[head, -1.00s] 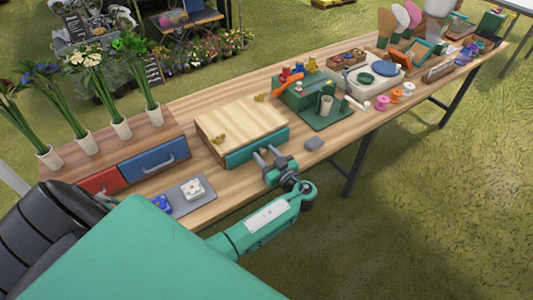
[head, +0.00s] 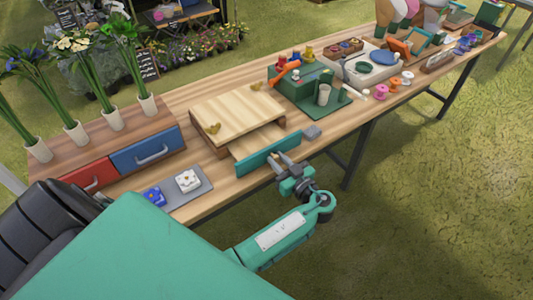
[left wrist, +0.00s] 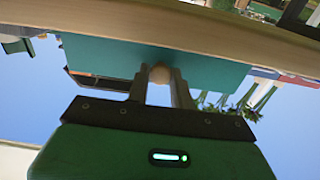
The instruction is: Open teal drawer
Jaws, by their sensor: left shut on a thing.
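The teal drawer (head: 268,154) belongs to a low wooden box (head: 238,110) on the table. It is pulled out toward the table's front edge, and a strip of its inside shows behind the teal front. My left gripper (head: 281,161) is at the drawer's front, its fingers pointing at it. In the left wrist view the teal front (left wrist: 205,68) spans above my gripper (left wrist: 160,85), whose two fingers close on a round wooden knob (left wrist: 160,74). My right gripper is not in view.
A cabinet with a red drawer (head: 85,178) and a blue drawer (head: 147,149) stands at left, with flower vases on top. A grey tray (head: 205,184) lies in front. A small grey block (head: 312,132) sits just right of the teal drawer.

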